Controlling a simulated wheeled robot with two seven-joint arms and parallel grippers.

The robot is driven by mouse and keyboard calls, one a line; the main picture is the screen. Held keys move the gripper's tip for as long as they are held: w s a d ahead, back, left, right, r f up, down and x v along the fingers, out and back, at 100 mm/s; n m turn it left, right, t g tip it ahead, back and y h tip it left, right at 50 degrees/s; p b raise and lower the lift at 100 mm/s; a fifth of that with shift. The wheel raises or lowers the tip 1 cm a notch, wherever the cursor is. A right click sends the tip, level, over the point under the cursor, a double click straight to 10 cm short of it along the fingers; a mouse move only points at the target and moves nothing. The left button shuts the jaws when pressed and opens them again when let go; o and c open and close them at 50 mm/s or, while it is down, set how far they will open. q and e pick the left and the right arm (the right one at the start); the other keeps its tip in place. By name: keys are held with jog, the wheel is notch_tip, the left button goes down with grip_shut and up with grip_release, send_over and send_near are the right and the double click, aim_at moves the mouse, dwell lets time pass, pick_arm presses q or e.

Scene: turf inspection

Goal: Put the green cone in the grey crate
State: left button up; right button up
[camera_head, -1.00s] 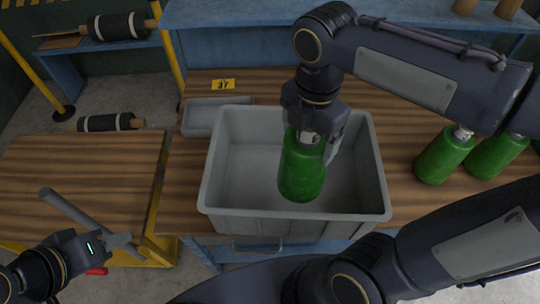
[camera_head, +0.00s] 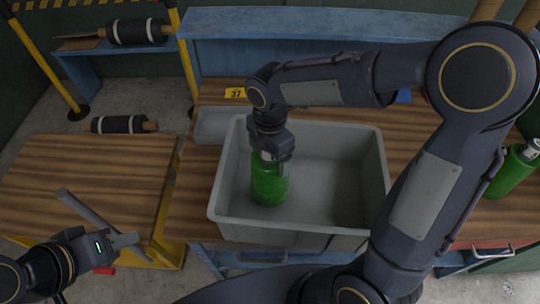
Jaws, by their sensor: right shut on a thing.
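No cone shape shows; the green thing is a bottle-like cylinder (camera_head: 268,184). It is upright inside the left part of the grey crate (camera_head: 290,228), below the rim. My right gripper (camera_head: 270,156) is shut on its top from above. I cannot tell whether its base touches the crate floor. The crate stands on the wooden bench and is otherwise empty where I can see. My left gripper (camera_head: 127,243) is at the lower left, by the near edge of the left wooden table. A grey rod (camera_head: 88,212) lies beside its fingers; whether they grip it is unclear.
A shallow grey tray (camera_head: 212,125) and a yellow "37" marker (camera_head: 235,93) are behind the crate. The left wooden table (camera_head: 90,170) is mostly clear.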

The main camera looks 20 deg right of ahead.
jog(key=shift+f, duration=0.6)
jog(key=shift+f, duration=0.2)
jog(key=o, duration=1.9)
notch_tip(320, 180, up, 12)
jog(key=shift+s+r, duration=0.1)
jog(key=shift+r, duration=0.15)
jog(key=shift+s+d+m, duration=0.15)
jog(key=shift+d+m, duration=0.15)
jog(key=s+d+f+m+t+y, duration=0.1)
jog(key=s+d+m+t, duration=0.1)
jog(key=s+m, duration=0.3)
jog(key=s+d+f+m+t+y, duration=0.1)
jog(key=s+d+m, duration=0.2)
jog(key=m, duration=0.8)
jog(key=s+d+f+m+t+y, duration=0.1)
jog(key=s+d+f+m+t, duration=0.1)
jog(key=s+m, duration=0.6)
jog(key=shift+d+f+t+y, duration=0.1)
jog(key=shift+d+t+y, duration=0.25)
jog(key=shift+d, duration=0.4)
